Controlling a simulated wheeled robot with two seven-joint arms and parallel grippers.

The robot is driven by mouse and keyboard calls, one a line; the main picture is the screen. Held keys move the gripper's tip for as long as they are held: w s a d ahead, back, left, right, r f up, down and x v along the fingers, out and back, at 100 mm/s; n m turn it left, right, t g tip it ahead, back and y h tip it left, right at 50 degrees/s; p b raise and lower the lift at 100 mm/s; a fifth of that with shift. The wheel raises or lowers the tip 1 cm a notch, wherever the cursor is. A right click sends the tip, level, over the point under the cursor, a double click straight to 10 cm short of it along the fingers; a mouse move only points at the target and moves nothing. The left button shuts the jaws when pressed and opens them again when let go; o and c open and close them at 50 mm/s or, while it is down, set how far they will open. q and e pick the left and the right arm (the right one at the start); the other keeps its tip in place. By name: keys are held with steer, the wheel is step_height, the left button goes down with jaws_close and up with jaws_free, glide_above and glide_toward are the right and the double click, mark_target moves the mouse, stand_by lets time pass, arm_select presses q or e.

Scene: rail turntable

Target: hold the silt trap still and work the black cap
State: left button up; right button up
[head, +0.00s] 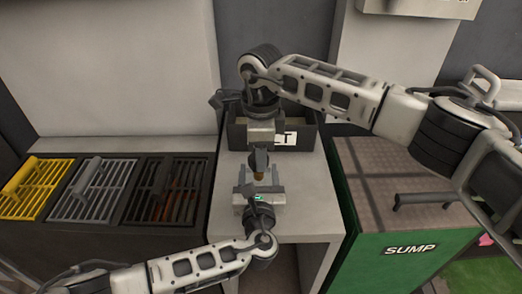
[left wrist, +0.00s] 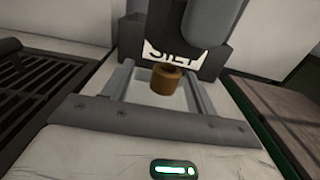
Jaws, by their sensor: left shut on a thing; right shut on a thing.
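A small brown cylinder (head: 258,176), which seems to be the silt trap's upper part, stands upright over the pale bench; it also shows in the left wrist view (left wrist: 166,81). The grip contact is not clear. My right gripper (head: 258,158) points down from above, directly over the brown cylinder. It is shut on a small dark piece, seemingly the black cap, mostly hidden by the fingers. I cannot tell whether cap and trap touch.
A dark bin (head: 238,134) with a white label stands behind the grippers; the label reads SILT in the left wrist view (left wrist: 172,52). Yellow, grey and dark grates (head: 98,188) lie left. A green SUMP box (head: 410,249) stands right. The pale bench (head: 304,205) has bare room on the right.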

steer(key=shift+f, duration=1.65)
stand_by(0.9)
steer(key=o, duration=0.3)
steer(key=c, duration=0.3)
steer(key=m, duration=0.5)
steer(key=shift+s+m, duration=0.15)
steer(key=shift+m, duration=0.25)
steer(key=shift+c, duration=0.2)
steer(key=m, duration=0.6)
steer(key=shift+s+a, duration=0.1)
steer(key=shift+a, duration=0.05)
